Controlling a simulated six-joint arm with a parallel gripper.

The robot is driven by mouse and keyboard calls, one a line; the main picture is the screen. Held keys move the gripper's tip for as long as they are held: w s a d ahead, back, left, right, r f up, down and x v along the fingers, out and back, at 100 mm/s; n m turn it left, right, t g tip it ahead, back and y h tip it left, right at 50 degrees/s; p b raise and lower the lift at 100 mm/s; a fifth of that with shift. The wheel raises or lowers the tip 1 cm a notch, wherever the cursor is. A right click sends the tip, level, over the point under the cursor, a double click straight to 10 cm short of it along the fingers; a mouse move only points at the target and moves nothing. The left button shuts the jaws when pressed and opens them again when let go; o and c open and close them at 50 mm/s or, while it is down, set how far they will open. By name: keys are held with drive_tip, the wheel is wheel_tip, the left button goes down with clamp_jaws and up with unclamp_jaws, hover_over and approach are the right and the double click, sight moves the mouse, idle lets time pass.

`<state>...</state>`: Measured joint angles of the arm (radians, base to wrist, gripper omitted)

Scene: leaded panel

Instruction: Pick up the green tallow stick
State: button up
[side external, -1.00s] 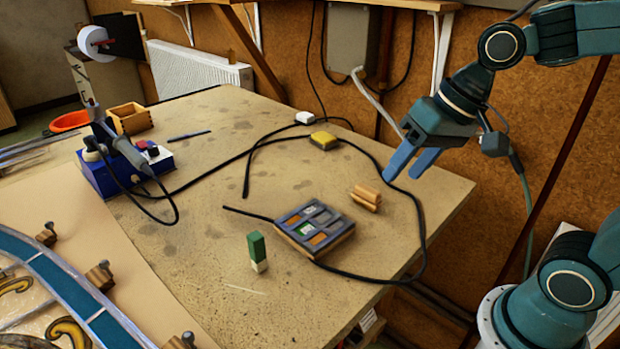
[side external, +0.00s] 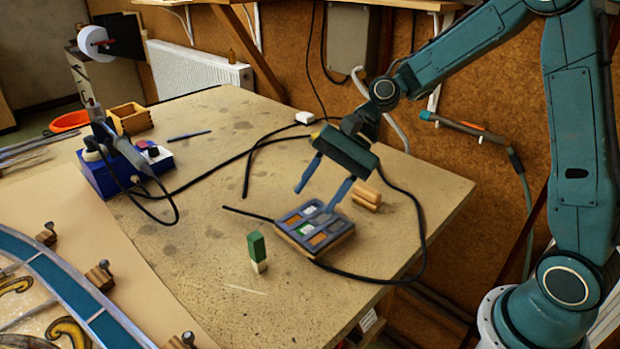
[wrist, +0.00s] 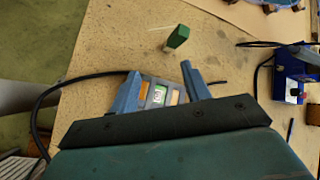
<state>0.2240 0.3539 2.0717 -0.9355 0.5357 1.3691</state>
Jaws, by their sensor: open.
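The green tallow stick (side external: 256,247) stands upright on the bench, green on top with a pale lower end. It also shows in the wrist view (wrist: 178,37), beyond my fingertips. My gripper (side external: 317,198) is open and empty, above the far side of the grey compartment tray (side external: 333,238). It is up and to the right of the stick in the side view, clearly apart from it. In the wrist view my two blue fingers (wrist: 159,80) frame part of the tray.
A black cable (side external: 421,225) loops around the tray. Wooden rolls (side external: 367,196) lie right of it. A blue soldering station (side external: 110,178) stands at the left, near a leaded panel (side external: 75,290). The bench around the stick is clear.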

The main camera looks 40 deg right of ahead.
sight(252, 256)
drive_tip(key=w+f+m+y, duration=0.2)
drive_tip(key=f+m, duration=0.1)
drive_tip(key=w+f+m+y, duration=0.1)
drive_tip(key=shift+w+a+f+m+g, duration=0.2)
drive_tip(key=shift+a+m+g, duration=0.15)
drive_tip(key=shift+m+g, duration=0.05)
drive_tip(key=shift+w+f+m+y, duration=0.25)
drive_tip(key=shift+f+m+y, duration=0.15)
drive_tip(key=shift+m+y, duration=0.15)
drive_tip(key=shift+w+f+m+y, duration=0.2)
drive_tip(key=shift+f+m+y, duration=0.25)
drive_tip(key=shift+m, duration=0.1)
drive_tip(key=shift+x, duration=4.3)
drive_tip(key=shift+x, duration=2.55)
drive_tip(key=shift+s+r, duration=0.1)
clamp_jaws()
